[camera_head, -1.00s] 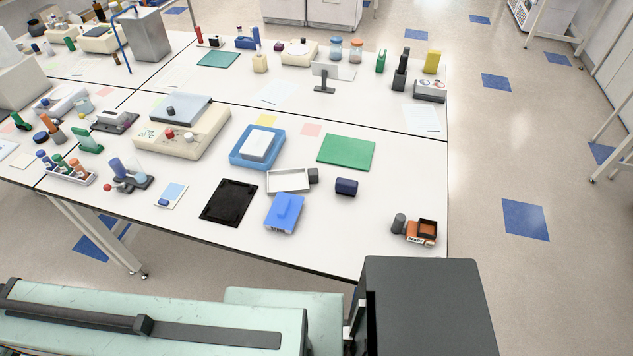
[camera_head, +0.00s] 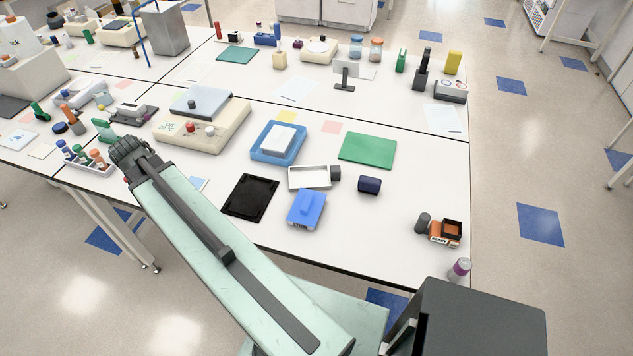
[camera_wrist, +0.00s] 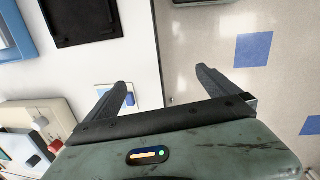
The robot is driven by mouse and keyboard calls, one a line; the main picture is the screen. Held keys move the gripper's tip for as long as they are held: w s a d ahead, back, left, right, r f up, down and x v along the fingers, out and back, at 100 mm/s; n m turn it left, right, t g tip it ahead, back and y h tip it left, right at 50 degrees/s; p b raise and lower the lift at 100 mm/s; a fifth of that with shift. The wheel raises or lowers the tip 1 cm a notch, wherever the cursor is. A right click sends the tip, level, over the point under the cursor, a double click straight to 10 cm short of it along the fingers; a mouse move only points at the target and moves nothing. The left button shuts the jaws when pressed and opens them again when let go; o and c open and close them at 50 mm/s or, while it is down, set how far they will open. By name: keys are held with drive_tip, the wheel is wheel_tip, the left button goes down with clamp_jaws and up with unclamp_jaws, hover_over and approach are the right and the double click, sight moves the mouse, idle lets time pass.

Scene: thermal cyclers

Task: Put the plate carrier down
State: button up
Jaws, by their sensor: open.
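No thing is clearly marked as the plate carrier. A blue block with a raised grip (camera_head: 306,207) sits near the table's front edge, beside a flat black tray (camera_head: 250,195). Behind them a blue tray (camera_head: 263,152) holds a white plate-like block (camera_head: 278,139). My gripper (camera_wrist: 162,78) is open in the wrist view, with nothing between its fingers. It is over the table's front edge, near a small white-and-blue card (camera_wrist: 115,92). The black tray also shows in the wrist view (camera_wrist: 84,22), apart from the fingers. In the head view my fingertips are hidden.
An orange-and-black device (camera_head: 446,231) stands near the right edge. A beige instrument (camera_head: 203,127) is behind my arm.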

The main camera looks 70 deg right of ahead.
drive_tip(key=shift+n+g+h, duration=0.4)
drive_tip(key=shift+n+g, duration=0.2)
drive_tip(key=shift+g, duration=0.1)
drive_tip(key=s+d, duration=0.3)
drive_tip(key=d, duration=0.3)
drive_tip(key=s+d+f, duration=0.1)
drive_tip(key=s+d, duration=0.2)
drive_tip(key=d, duration=0.3)
drive_tip(key=s+d+b, duration=0.1)
drive_tip(key=s+d, duration=0.3)
drive_tip(key=d, duration=0.1)
drive_tip(key=shift+d+f, duration=0.15)
drive_tip(key=shift+d, duration=0.25)
drive_tip(key=shift+n+g, duration=0.3)
drive_tip(key=shift+n, duration=0.1)
drive_tip(key=s+d, duration=0.6)
drive_tip(key=shift+d+f+b, duration=0.1)
drive_tip(key=shift+b, duration=0.25)
drive_tip(key=n+g, duration=0.1)
approach(319, 178)
drive_tip(key=b+x, duration=0.2)
drive_tip(key=b, duration=0.1)
drive_tip(key=shift+w+f, duration=0.1)
drive_tip(key=shift+w, duration=0.05)
drive_tip(key=b+x, duration=0.5)
drive_tip(key=shift+s, duration=0.25)
drive_tip(key=c, duration=1.3)
wheel_tip(319, 178, up, 11)
drive_tip(key=p, duration=1.1)
drive_tip(key=shift+f, duration=0.1)
